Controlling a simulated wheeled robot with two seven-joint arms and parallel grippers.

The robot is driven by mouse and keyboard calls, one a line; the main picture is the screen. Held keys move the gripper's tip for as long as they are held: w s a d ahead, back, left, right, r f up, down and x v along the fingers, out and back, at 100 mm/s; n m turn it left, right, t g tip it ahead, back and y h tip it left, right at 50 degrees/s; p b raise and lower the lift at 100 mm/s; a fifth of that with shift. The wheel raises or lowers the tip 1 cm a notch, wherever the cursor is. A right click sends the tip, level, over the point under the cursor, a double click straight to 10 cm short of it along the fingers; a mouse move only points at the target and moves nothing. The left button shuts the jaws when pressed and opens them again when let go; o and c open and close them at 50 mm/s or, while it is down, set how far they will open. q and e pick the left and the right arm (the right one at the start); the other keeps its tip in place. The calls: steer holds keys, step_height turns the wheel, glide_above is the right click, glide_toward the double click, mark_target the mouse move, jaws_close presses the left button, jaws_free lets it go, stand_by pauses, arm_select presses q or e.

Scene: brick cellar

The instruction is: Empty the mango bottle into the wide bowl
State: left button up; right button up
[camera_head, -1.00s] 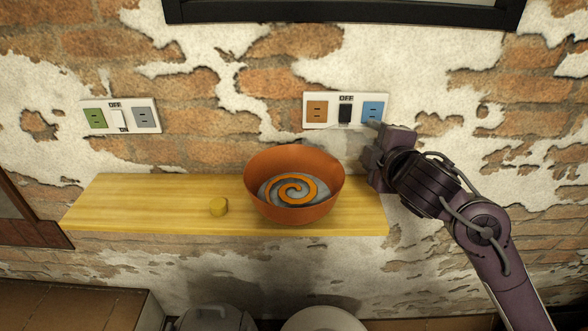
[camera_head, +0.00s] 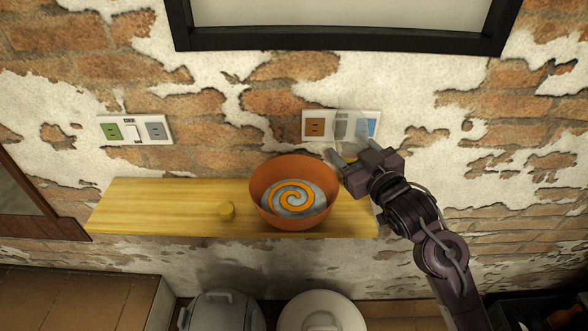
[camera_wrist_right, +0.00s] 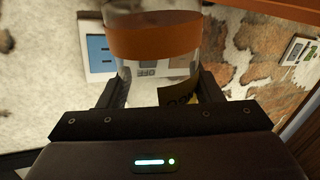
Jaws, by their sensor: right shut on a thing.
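The wide bowl (camera_head: 266,189) is terracotta, with an orange spiral on a grey-blue inner bottom. It stands upright on the right part of a wooden shelf. My right gripper (camera_head: 340,163) is shut on the clear mango bottle, beside the bowl's upper right rim. The bottle is see-through and hard to make out in the head view. In the right wrist view the bottle (camera_wrist_right: 155,40) fills the space between the fingers, with an orange band and a dark-and-yellow label patch. I cannot tell its exact tilt. My left gripper is not in view.
Outlet plates (camera_head: 135,130) are on the brick wall behind. A dark-framed panel (camera_head: 340,38) hangs above. The shelf's left half is mostly clear.

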mark_target(361, 126)
steer(key=shift+a+r+m+p, duration=0.1)
steer(key=shift+r+m+p, duration=0.25)
steer(key=shift+r, duration=0.35)
steer(key=shift+a+r+m+p, duration=0.3)
steer(key=shift+m+p, duration=0.25)
steer(key=shift+m, duration=0.3)
step_height(361, 126, up, 6)
steer(key=p, duration=0.6)
steer(key=shift+r, duration=0.1)
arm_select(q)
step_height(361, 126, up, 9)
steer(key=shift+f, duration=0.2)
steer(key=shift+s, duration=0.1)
